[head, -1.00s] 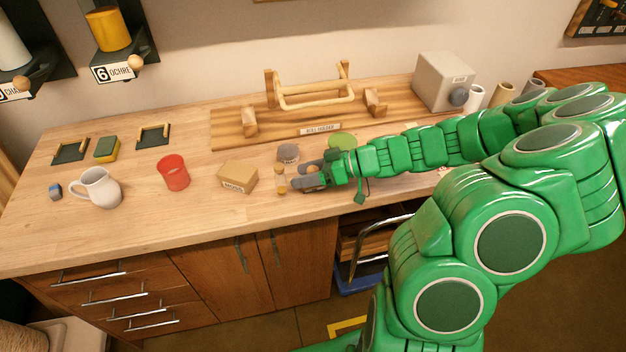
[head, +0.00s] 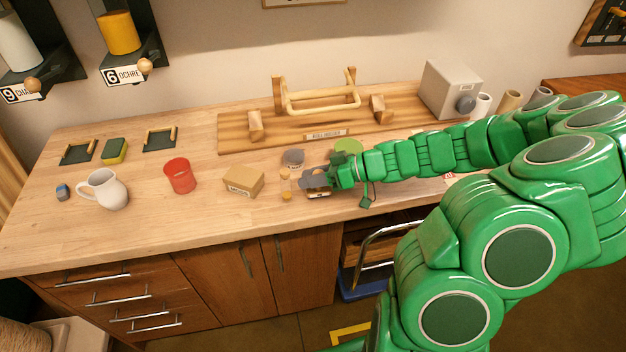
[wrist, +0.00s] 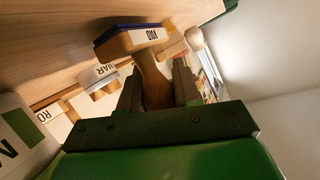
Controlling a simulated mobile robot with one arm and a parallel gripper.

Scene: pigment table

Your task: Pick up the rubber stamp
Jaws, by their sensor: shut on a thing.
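The rubber stamp (wrist: 133,40) has a wooden handle, a wooden block with a white label and a dark blue edge. In the wrist view its handle stands between the two fingers of my gripper (wrist: 157,88), which is shut on it. In the head view my gripper (head: 317,181) is low over the front of the bench, and the stamp (head: 318,194) shows small just below the fingers. I cannot tell whether the stamp touches the bench top.
A small vial (head: 285,184) stands just left of my gripper, with a cardboard box (head: 243,181), a red cup (head: 180,176) and a white jug (head: 105,189) further left.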

